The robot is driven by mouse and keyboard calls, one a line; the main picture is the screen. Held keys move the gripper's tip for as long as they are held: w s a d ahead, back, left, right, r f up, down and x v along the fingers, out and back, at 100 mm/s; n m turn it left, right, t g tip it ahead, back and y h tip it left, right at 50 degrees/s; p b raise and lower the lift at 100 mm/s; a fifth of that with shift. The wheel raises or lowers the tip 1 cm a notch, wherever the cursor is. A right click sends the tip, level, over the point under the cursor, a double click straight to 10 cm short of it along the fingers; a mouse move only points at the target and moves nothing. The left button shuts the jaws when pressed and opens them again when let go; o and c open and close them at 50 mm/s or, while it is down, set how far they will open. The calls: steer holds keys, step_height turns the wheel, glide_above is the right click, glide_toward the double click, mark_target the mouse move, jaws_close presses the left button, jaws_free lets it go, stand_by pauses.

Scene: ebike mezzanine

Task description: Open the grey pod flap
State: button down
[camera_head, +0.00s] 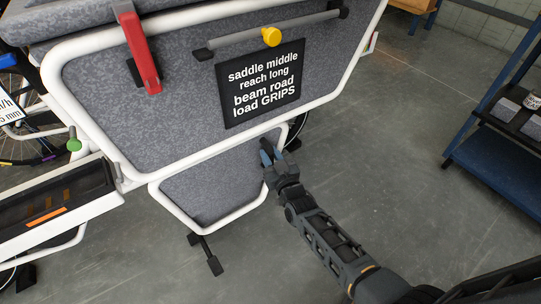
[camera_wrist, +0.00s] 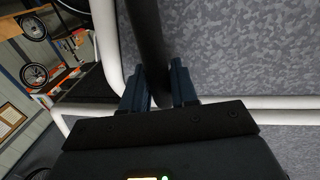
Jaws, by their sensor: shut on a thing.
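A large grey speckled panel (camera_head: 190,60) in a white tube frame fills the upper middle of the head view. A smaller grey panel (camera_head: 212,187) with its own white frame sits below it. Neither is marked as the pod flap. My gripper (camera_head: 267,155) is at the right side of the smaller panel, near the lower frame edge of the large one. In the wrist view, my gripper (camera_wrist: 160,87) is shut on a dark round bar (camera_wrist: 150,40), with a finger on each side. Grey panel (camera_wrist: 230,45) and white tube lie behind it.
A black sign (camera_head: 262,90) and a dark rail with a yellow knob (camera_head: 271,36) are on the large panel. A red lever (camera_head: 137,45) is at upper left, a black tray (camera_head: 55,195) at left. A blue shelf (camera_head: 500,160) stands right. Grey floor between is clear.

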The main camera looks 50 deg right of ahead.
steer(key=shift+s+a, duration=0.1)
steer(key=shift+s, duration=0.05)
steer(key=s+a+m+g+h+p, duration=0.15)
steer(key=s+a+p, duration=0.25)
steer(key=s+a, duration=1.15)
steer(key=s+a+m+g+h+b, duration=0.1)
steer(key=a+b, duration=0.3)
steer(key=a, duration=0.6)
steer(key=s+a+m+g+h+b, duration=0.1)
steer(key=a+m+g+h+b, duration=0.3)
steer(key=a, duration=0.6)
steer(key=shift+s+a+h+b, duration=0.35)
steer(key=shift+b, duration=0.15)
steer(key=shift+r, duration=0.1)
steer(key=c, duration=1)
jaws_free()
